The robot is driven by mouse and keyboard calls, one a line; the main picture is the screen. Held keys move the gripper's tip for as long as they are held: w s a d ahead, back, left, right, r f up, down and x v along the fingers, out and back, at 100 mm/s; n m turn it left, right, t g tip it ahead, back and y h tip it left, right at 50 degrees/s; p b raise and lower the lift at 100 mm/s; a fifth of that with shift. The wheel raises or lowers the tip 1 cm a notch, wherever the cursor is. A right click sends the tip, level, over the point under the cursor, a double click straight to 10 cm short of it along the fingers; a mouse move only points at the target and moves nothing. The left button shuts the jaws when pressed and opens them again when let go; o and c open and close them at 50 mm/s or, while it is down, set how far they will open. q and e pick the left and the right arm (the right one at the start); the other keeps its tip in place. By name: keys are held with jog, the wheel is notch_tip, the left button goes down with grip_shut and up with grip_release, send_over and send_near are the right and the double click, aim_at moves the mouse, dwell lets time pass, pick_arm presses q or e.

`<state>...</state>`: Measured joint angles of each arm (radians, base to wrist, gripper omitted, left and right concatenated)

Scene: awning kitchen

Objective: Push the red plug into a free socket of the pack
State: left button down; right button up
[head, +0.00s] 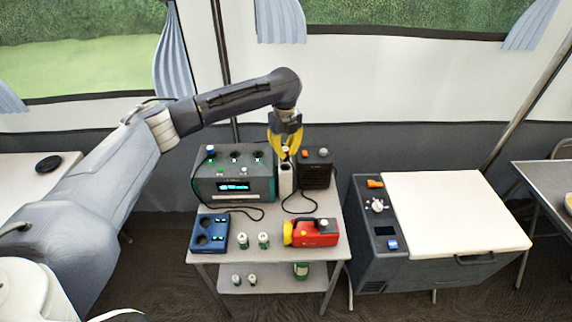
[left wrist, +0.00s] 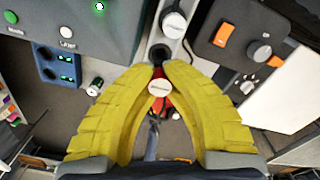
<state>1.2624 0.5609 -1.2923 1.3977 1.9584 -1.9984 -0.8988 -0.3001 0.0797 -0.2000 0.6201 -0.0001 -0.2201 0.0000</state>
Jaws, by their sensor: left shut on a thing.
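The pack (head: 232,188) is a teal and grey box with a lit screen at the back left of the small table. Its top has a row of sockets; a white-topped plug (head: 210,149) sits at the left one. The middle socket (head: 235,154) and right socket (head: 259,156) look empty, with green lights. My left gripper (head: 285,149), with yellow fingers, is right of the pack above a white stand (head: 286,180). In the left wrist view it is shut on the red plug (left wrist: 159,88), whose white round cap shows; its body is mostly hidden. My right gripper is out of view.
A black box (head: 317,175) with an orange switch stands right of the white stand. A red and yellow lantern (head: 318,234), two small cells (head: 252,240) and a blue charger (head: 209,234) are in front. Black cables loop across the table. A grey cooler (head: 365,236) stands to the right.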

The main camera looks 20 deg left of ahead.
pick_arm(q)
jog(key=shift+r, duration=0.85)
jog(key=shift+w+a+f, duration=0.5)
jog(key=shift+w+a, duration=0.05)
jog(key=shift+a, duration=1.35)
jog(key=shift+w+a+f, duration=0.5)
jog(key=shift+a, duration=1.45)
jog(key=shift+w+a+f, duration=0.5)
jog(key=shift+w+a, duration=0.05)
jog(key=shift+a, duration=1.35)
jog(key=shift+f, duration=1.7)
jog(key=c, duration=1.1)
grip_release()
notch_tip(320, 180, up, 7)
